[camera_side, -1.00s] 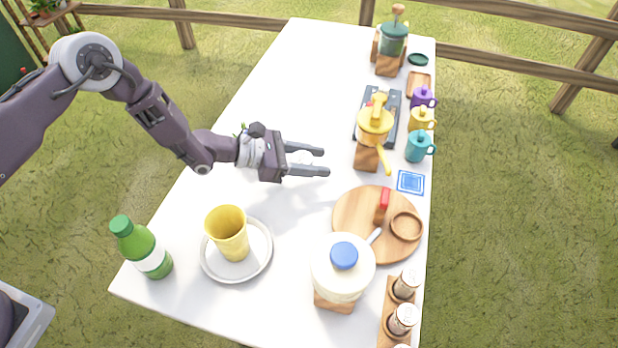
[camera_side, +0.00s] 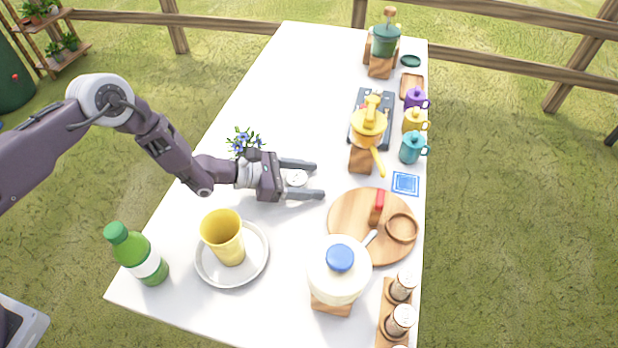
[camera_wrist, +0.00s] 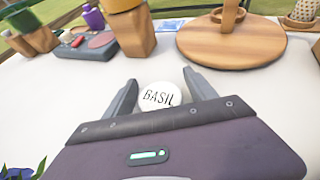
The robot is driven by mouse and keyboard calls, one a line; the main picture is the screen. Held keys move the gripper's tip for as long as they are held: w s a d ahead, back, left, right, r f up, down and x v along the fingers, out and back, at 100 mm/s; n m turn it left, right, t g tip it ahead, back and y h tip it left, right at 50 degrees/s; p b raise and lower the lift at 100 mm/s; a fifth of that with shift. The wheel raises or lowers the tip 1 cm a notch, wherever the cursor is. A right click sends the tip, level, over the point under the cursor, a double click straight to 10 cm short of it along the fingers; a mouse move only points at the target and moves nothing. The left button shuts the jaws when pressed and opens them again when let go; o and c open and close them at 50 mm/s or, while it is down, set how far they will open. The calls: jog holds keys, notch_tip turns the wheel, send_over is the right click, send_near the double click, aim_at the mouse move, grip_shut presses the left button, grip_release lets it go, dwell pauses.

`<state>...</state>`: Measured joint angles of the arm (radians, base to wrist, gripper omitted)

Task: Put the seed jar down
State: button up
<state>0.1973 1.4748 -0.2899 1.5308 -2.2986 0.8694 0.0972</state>
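The seed jar shows its round white lid marked BASIL (camera_wrist: 158,96) between the fingers in the wrist view. In the side view it is a small pale disc (camera_side: 296,178) between the fingers, over the white table. My gripper (camera_side: 320,180) is low over the middle of the table, with its fingers spread wide. In the wrist view my gripper (camera_wrist: 160,82) is open around the jar, with gaps on both sides. The jar's body and base are mostly hidden, so its contact with the table cannot be seen directly.
Blue flowers (camera_side: 243,140) stand beside my wrist. A yellow pot (camera_side: 368,127) and a round wooden board (camera_side: 345,227) lie to the right. A yellow cup (camera_side: 222,238) on a plate (camera_side: 212,277) and a large white jar (camera_side: 338,275) are nearer the front. The far-left table is clear.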

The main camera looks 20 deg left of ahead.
jog(key=shift+r, duration=0.1)
jog(key=shift+a+r, duration=0.15)
jog(key=shift+a, duration=0.05)
jog(key=v, duration=1.1)
jog(key=shift+s+a+r, duration=0.2)
jog(key=shift+s+a, duration=0.05)
notch_tip(320, 180, up, 10)
jog(key=d+m+g+h, duration=0.1)
jog(key=d+m+g, duration=0.1)
jog(key=m, duration=0.2)
jog(key=s+r+m+g+y, duration=0.2)
jog(key=s+r+m+g, duration=0.3)
jog(key=s+r+m, duration=0.85)
jog(key=s+a+r+m+t+y, duration=0.3)
jog(key=s+a+y, duration=0.2)
jog(key=s+a, duration=0.4)
jog(key=s+a+r+m+t+y, duration=0.3)
jog(key=s+a+y, duration=0.3)
jog(key=s+a, duration=0.3)
jog(key=shift+a+r, duration=0.5)
jog(key=shift+a, duration=0.5)
